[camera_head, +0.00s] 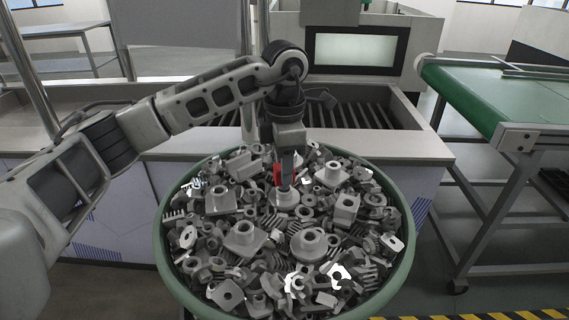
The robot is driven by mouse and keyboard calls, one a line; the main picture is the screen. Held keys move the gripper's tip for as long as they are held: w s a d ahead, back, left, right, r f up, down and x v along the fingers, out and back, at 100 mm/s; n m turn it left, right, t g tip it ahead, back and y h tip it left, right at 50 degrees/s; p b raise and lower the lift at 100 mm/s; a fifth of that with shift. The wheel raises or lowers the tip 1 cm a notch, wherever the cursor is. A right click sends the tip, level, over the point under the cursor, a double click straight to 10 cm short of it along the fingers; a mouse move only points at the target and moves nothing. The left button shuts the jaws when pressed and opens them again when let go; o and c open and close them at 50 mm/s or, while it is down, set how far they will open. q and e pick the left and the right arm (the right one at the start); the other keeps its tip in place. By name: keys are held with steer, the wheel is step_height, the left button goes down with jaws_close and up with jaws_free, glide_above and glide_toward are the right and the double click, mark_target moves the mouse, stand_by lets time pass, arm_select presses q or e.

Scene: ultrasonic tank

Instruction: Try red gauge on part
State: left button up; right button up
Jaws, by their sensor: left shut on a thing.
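My left gripper (287,178) reaches down from above into a large green round bin full of grey metal parts. It is shut on the red gauge (278,174), a small red piece that shows between and beside the fingers. Just below the gauge is a round grey flanged part (286,197) lying among the others. The gauge's lower end is at or just above this part; I cannot tell whether it touches or sits in it. The fingers hide much of the gauge. My right gripper does not show.
The green bin (409,240) stands in front of a grey counter (415,140) with a slatted roller bed (375,112). A machine with a dark-framed window (355,48) is behind. A green conveyor (500,93) is at the right, with open floor below.

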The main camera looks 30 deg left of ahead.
arm_select(q)
steer(key=shift+f+b, duration=0.35)
steer(key=shift+f, duration=0.15)
steer(key=shift+f+b, duration=0.35)
steer(key=shift+f, duration=0.25)
stand_by(1.2)
steer(key=shift+r, duration=0.15)
steer(key=shift+r+p, duration=0.75)
steer(key=shift+r, duration=0.2)
steer(key=shift+r+p, duration=0.6)
steer(key=shift+r, duration=0.25)
steer(key=shift+r+p, duration=0.3)
steer(key=shift+r, duration=0.25)
steer(key=shift+r+p, duration=1.45)
steer(key=shift+r, duration=0.55)
